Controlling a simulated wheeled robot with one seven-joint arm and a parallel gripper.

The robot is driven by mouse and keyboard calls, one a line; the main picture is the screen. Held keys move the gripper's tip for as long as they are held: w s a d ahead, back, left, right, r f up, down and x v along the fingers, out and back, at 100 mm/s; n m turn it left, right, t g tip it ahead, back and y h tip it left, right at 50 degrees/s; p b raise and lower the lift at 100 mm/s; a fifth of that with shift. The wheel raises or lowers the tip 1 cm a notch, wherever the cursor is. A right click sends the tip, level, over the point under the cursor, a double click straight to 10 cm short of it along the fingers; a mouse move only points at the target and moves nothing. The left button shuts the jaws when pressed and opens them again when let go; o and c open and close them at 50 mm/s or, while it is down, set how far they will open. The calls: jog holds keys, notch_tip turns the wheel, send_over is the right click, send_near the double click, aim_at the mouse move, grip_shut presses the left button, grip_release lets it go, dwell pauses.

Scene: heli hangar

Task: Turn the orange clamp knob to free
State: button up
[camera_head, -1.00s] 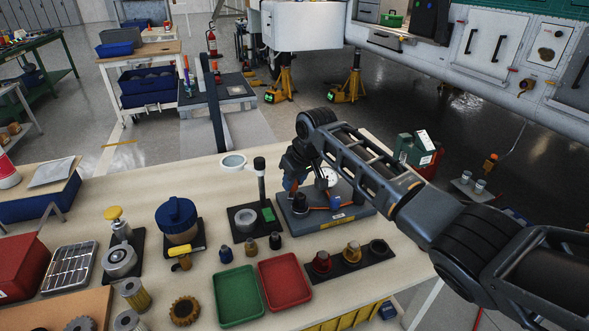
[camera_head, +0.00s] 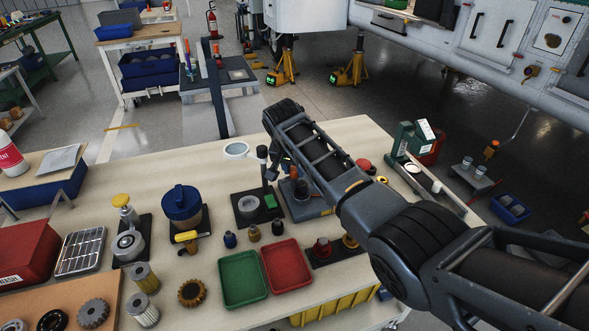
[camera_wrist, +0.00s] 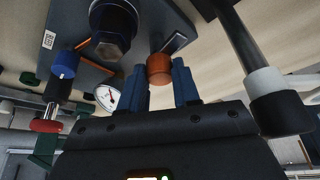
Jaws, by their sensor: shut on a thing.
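The orange clamp knob (camera_wrist: 160,65) shows in the wrist view beside a large black cylinder (camera_wrist: 112,28) on the grey fixture plate (camera_wrist: 160,20). My gripper (camera_wrist: 160,77) has its two blue fingers on either side of the knob and is shut on it. A round white dial gauge (camera_wrist: 108,96) is left of the fingers, with a blue knob (camera_wrist: 66,62) farther left. In the head view the fixture base (camera_head: 305,209) stands on the bench, partly behind my arm.
A black post with a white collar (camera_wrist: 272,88) stands right of my gripper. On the bench, a green tray (camera_head: 241,279) and a red tray (camera_head: 287,267) lie in front of the fixture. A black-topped post (camera_head: 263,160) stands just left of it. The bench behind is mostly clear.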

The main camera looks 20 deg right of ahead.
jog(key=shift+m+h+b, duration=0.3)
jog(key=shift+m+b, duration=0.1)
jog(key=shift+m, duration=0.6)
jog(key=shift+g, duration=0.3)
jog(key=o, duration=1)
jog(key=shift+o, duration=0.2)
jog(key=v, duration=0.7)
jog(key=shift+r, duration=0.35)
jog(key=shift+s+a, duration=0.1)
